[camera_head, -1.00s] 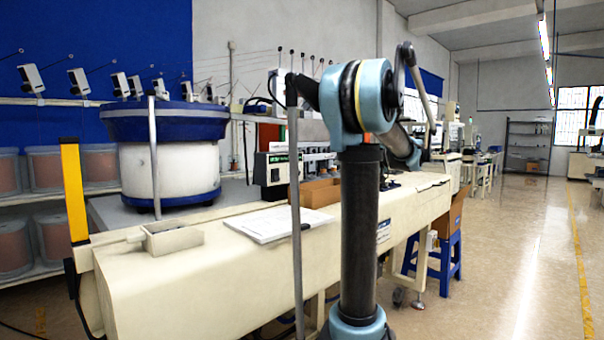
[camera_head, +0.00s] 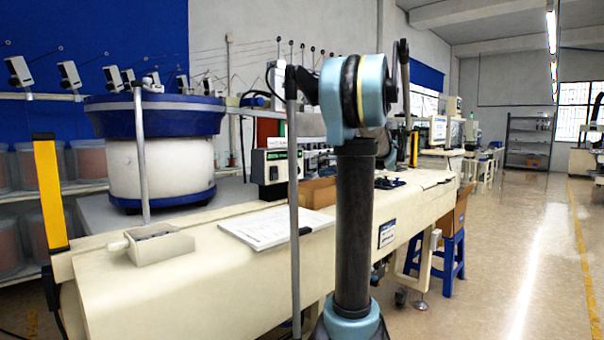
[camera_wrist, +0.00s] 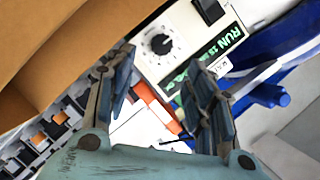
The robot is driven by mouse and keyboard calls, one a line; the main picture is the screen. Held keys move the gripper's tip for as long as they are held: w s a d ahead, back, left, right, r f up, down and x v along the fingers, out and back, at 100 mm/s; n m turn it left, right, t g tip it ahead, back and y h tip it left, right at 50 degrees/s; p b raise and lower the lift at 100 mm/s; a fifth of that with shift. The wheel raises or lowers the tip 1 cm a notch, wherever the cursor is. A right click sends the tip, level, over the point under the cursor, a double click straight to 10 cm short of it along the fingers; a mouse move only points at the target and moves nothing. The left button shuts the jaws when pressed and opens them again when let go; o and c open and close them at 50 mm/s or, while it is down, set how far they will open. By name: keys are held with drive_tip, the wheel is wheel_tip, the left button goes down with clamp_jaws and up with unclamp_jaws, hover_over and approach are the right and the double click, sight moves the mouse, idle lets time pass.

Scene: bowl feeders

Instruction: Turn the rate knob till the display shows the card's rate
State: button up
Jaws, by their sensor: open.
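The white controller box (camera_head: 293,160) stands on the bench behind the cardboard box in the head view, with a display and a black rate knob (camera_head: 273,173) on its face. In the wrist view the round black knob (camera_wrist: 160,44) has a white pointer and a ring of marks. The green-lit display (camera_wrist: 226,42) beside it reads RUN and digits I cannot make out. My gripper (camera_wrist: 163,72) is open, its fingers apart on either side below the knob, with nothing seen between them. A white printed sheet (camera_head: 268,228) lies on the bench; its text is too small to read.
The blue and white bowl feeder (camera_head: 165,165) stands left of the controller. A brown cardboard box (camera_head: 318,193) sits just in front of the controller and its wall fills the wrist view's upper left (camera_wrist: 65,45). A small cream tray (camera_head: 160,247) lies at the bench front.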

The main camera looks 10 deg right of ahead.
sight(299, 170)
drive_tip(key=x, duration=0.9)
drive_tip(key=shift+a, duration=0.15)
drive_tip(key=c, duration=1.1)
drive_tip(key=shift+o, duration=0.2)
